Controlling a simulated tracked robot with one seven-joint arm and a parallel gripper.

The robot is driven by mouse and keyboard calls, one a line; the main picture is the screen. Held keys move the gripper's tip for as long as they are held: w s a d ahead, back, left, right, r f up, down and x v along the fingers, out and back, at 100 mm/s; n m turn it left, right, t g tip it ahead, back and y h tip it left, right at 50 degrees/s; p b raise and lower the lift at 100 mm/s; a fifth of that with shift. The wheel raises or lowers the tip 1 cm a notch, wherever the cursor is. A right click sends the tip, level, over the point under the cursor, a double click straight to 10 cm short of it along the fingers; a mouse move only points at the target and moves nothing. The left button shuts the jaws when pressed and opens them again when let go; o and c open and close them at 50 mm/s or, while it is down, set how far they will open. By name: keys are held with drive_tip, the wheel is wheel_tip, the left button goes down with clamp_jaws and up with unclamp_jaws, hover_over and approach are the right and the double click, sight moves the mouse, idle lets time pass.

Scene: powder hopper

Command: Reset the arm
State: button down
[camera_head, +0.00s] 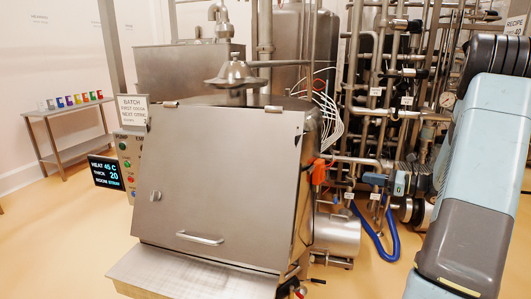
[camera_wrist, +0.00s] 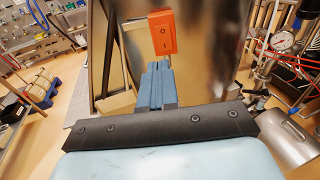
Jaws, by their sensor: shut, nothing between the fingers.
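My gripper (camera_wrist: 157,68) is shut and empty in the wrist view, its blue-grey fingers together. Its tips are just below an orange-red rocker switch (camera_wrist: 162,33) marked O and I. I cannot tell whether the fingertips touch the switch or are apart from it. The orange part on the right side of the steel hopper (camera_head: 225,185) in the head view seems to be the same switch (camera_head: 318,172).
Dense pipes and valves (camera_head: 385,90) fill the back right, with a blue hose (camera_head: 380,238) near the floor. A dark display (camera_head: 105,172) and a button panel (camera_head: 130,165) are left of the hopper. A side table (camera_head: 75,150) holds several coloured items. The floor at left is clear.

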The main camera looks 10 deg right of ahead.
drive_tip(key=s+a+r+n+g+h, duration=0.1)
drive_tip(key=s+a+r+n+g, duration=0.25)
drive_tip(key=a, duration=0.35)
drive_tip(key=s+a+r+n+g+h, duration=0.2)
drive_tip(key=s+a+n, duration=0.3)
drive_tip(key=a, duration=0.1)
drive_tip(key=s+a+r+n+g+h, duration=0.1)
drive_tip(key=s+a+r+n+g, duration=0.25)
drive_tip(key=a, duration=0.35)
drive_tip(key=s+a+r+n+t+h, duration=0.1)
drive_tip(key=s+r+n+t+h, duration=0.1)
drive_tip(key=s+n, duration=0.4)
drive_tip(key=s+a+r+n+t+h, duration=0.1)
drive_tip(key=s+r+n+h, duration=0.3)
drive_tip(key=s+n+h, duration=0.3)
drive_tip(key=shift+s+a+n+t, duration=0.3)
drive_tip(key=shift+s+a+t, duration=0.1)
drive_tip(key=shift+s, duration=2.3)
